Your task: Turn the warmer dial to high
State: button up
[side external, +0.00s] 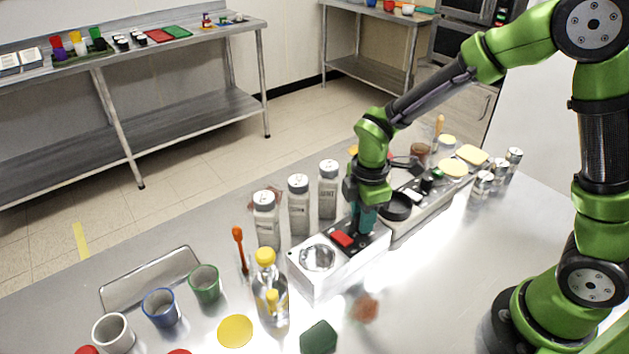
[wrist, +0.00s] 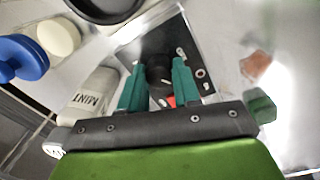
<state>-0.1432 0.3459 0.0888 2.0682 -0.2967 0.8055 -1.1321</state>
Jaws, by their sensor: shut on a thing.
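The warmer (side external: 318,284) is a pale metal box on the counter with a round steel well (side external: 318,258), a red switch (side external: 343,239) and a dark control panel. My gripper (side external: 363,224) points down over the panel, behind the red switch. In the wrist view, the teal fingers of my gripper (wrist: 158,84) are shut on the black dial (wrist: 158,68), one on each side. White marks show on the dark panel (wrist: 150,45) around it. The fingers hide the dial in the side view. I cannot tell which setting the dial points to.
Three shakers (side external: 298,205) stand just left of the warmer, one labelled MINT (wrist: 92,98). A bottle with a yellow cap (side external: 266,280) stands in front of it. A second unit with a black pan (side external: 396,207) adjoins behind. The counter to the right is fairly clear.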

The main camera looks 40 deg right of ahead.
jog(key=m, duration=0.4)
jog(key=shift+m, duration=0.4)
jog(key=m, duration=0.4)
jog(key=shift+m, duration=0.3)
jog(key=m, duration=0.4)
jog(key=shift+w+m+g, duration=0.1)
jog(key=shift+m+g, duration=0.2)
jog(key=m, duration=1)
jog(key=shift+m, duration=0.4)
jog(key=m, duration=0.6)
jog(key=shift+g, duration=0.3)
jog(key=shift+m, duration=0.3)
jog(key=o, duration=1.1)
jog(key=shift+c, duration=0.2)
